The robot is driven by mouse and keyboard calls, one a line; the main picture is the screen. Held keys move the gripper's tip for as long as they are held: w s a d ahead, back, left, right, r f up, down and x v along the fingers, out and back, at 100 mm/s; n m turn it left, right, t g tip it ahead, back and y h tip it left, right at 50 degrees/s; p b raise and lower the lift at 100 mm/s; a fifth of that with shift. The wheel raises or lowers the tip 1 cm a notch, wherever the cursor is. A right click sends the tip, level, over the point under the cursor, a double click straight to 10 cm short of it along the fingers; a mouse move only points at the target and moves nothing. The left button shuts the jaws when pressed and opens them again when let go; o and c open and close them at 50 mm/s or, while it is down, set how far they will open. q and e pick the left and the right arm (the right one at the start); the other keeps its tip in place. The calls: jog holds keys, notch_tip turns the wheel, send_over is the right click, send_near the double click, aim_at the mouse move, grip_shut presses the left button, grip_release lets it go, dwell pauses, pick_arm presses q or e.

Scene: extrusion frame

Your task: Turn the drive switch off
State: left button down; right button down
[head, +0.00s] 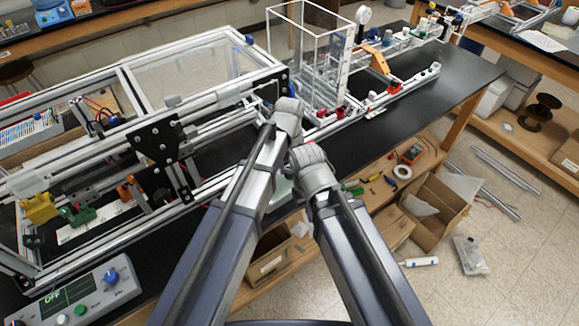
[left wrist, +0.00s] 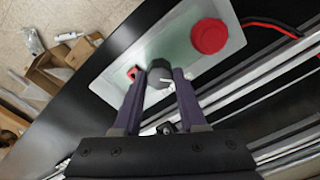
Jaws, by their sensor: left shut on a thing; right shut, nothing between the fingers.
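In the left wrist view my left gripper (left wrist: 160,78) is shut on a dark round knob (left wrist: 160,68), the drive switch, with one finger on each side. A small white mark shows beside the knob. The knob stands on a pale green panel (left wrist: 112,86) with a big red push button (left wrist: 209,36) and a small red part (left wrist: 132,72). In the head view my left wrist (head: 288,112) hides the fingers, and a bit of the panel (head: 281,192) shows between my arms. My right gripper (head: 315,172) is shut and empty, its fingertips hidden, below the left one.
A control box (head: 92,290) with a display reading OFF, a blue knob and a green button stands at lower left. The extrusion frame (head: 155,140) fills the left of the black bench. A clear box (head: 310,50) stands behind my wrists. Cartons lie below right.

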aim_at(290, 170)
pick_arm(q)
jog(key=shift+s+n, duration=0.1)
jog(key=shift+n, duration=0.3)
jog(key=shift+c, duration=2.3)
grip_release()
notch_tip(290, 170, up, 8)
jog(key=p, duration=0.8)
jog(key=shift+f, duration=0.1)
